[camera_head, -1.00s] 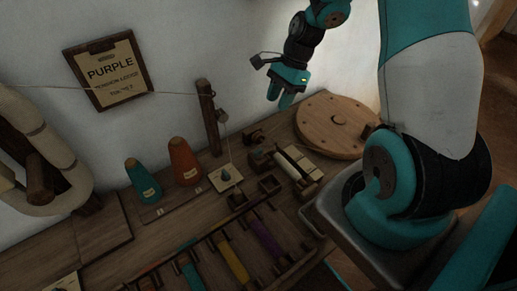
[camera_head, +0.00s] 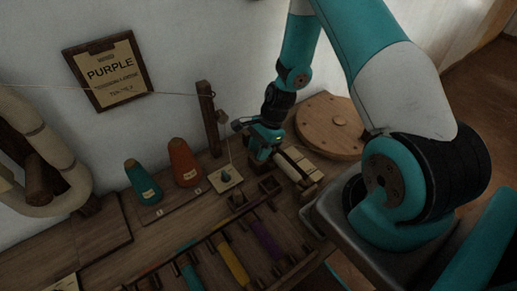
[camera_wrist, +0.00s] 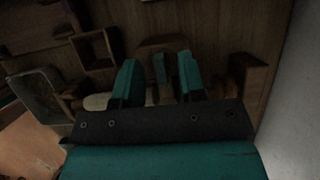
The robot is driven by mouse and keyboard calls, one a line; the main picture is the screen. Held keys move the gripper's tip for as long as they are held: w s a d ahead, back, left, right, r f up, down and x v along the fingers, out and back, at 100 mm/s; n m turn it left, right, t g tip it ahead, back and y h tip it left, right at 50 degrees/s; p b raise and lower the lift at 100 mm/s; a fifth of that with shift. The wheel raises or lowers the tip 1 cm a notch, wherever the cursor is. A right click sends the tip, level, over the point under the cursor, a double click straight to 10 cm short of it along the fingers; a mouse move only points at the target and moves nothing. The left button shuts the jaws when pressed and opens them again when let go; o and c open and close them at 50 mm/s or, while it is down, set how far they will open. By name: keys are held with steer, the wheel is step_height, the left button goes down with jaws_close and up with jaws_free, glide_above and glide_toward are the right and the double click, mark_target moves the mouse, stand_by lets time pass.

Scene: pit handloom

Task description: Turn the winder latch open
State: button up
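The winder (camera_head: 298,164), with its pale roller, sits on the wooden bench just right of my gripper (camera_head: 258,156) in the head view. My gripper points down over the winder's left end and hides part of it. In the wrist view my gripper (camera_wrist: 157,60) is open, its two teal fingers spread apart. A narrow dark upright piece (camera_wrist: 160,70), perhaps the winder latch, stands between the fingers with visible gaps on both sides. The pale roller (camera_wrist: 98,102) shows left of the left finger. I cannot tell the latch's position clearly.
A round wooden disc (camera_head: 326,125) lies behind the winder. A wooden post (camera_head: 208,118) with a thread stands to the left. Orange (camera_head: 184,162) and teal (camera_head: 142,180) cones are further left. A small open box (camera_head: 270,186) and a rack of coloured bobbins (camera_head: 232,262) lie in front.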

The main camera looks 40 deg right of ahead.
jaws_close()
steer(key=shift+f+n, duration=0.1)
steer(key=shift+n, duration=0.2)
steer(key=n+g, duration=0.1)
steer(key=n, duration=0.2)
steer(key=shift+n+g+p, duration=0.3)
steer(key=shift+p, duration=0.05)
steer(key=n, duration=0.2)
steer(key=n+g+h, duration=0.1)
steer(key=n, duration=0.1)
steer(key=shift+a+n+g, duration=0.15)
steer(key=shift+n+g, duration=0.15)
steer(key=n, duration=0.2)
steer(key=n+g+h, duration=0.1)
steer(key=n, duration=0.1)
steer(key=shift+n+h, duration=0.3)
steer(key=shift+a+f+n+h, duration=0.1)
steer(key=shift+n+h, duration=0.8)
steer(key=shift+n, duration=1.3)
